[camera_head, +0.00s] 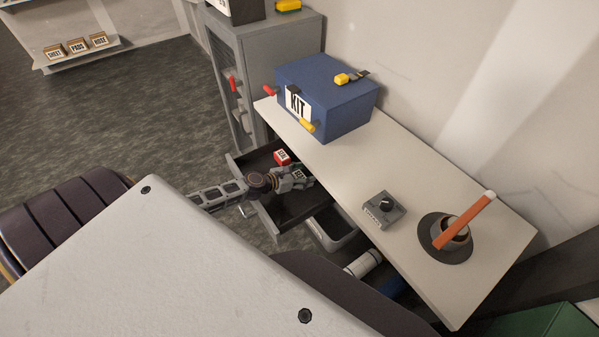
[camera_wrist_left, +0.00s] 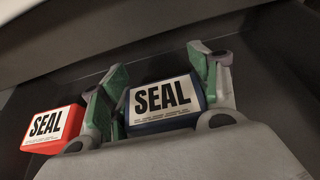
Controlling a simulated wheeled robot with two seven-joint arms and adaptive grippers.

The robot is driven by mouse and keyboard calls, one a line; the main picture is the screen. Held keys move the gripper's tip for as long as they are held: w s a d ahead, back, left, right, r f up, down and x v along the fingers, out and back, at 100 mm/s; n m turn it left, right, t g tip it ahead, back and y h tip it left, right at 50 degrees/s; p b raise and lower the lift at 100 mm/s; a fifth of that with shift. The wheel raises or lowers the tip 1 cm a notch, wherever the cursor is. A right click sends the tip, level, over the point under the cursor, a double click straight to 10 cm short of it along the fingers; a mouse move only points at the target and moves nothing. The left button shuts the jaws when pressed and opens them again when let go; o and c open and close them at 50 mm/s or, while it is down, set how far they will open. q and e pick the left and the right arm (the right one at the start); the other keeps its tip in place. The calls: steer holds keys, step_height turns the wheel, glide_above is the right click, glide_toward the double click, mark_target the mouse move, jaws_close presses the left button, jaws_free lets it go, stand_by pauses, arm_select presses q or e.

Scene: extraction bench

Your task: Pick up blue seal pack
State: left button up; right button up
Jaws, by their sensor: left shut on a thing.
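The blue seal pack (camera_wrist_left: 163,102) has a white label reading SEAL and sits between the fingers of my left gripper (camera_wrist_left: 160,88) in the left wrist view. The green-padded fingers are shut on its two sides. In the head view my left gripper (camera_head: 291,181) reaches into the open drawer (camera_head: 268,222) under the bench, and little of the blue pack shows there. A red seal pack (camera_wrist_left: 53,128) lies left of the gripper in the drawer; it also shows in the head view (camera_head: 282,157). My right gripper is not in view.
The bench top (camera_head: 440,190) overhangs the drawer's right side. On it stand a blue KIT box (camera_head: 335,100), a grey dial unit (camera_head: 384,210) and a round holder (camera_head: 447,240) with an orange-handled tool. A grey cabinet (camera_head: 270,45) stands behind.

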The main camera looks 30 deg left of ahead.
mark_target(312, 168)
arm_select(q)
steer(key=shift+c, duration=0.6)
steer(key=shift+r, duration=0.1)
steer(key=shift+r, duration=0.4)
steer(key=shift+s+r, duration=0.1)
steer(key=shift+r, duration=0.05)
steer(key=s+d, duration=0.1)
steer(key=s, duration=0.1)
steer(key=s+d, duration=0.1)
steer(key=s, duration=0.1)
steer(key=s+d, duration=0.2)
steer(key=shift+s, duration=0.25)
step_height(312, 168, up, 2)
steer(key=shift+d+p, duration=0.1)
steer(key=shift+p, duration=0.7)
step_height(312, 168, up, 10)
steer(key=p, duration=0.4)
steer(key=shift+r, duration=0.85)
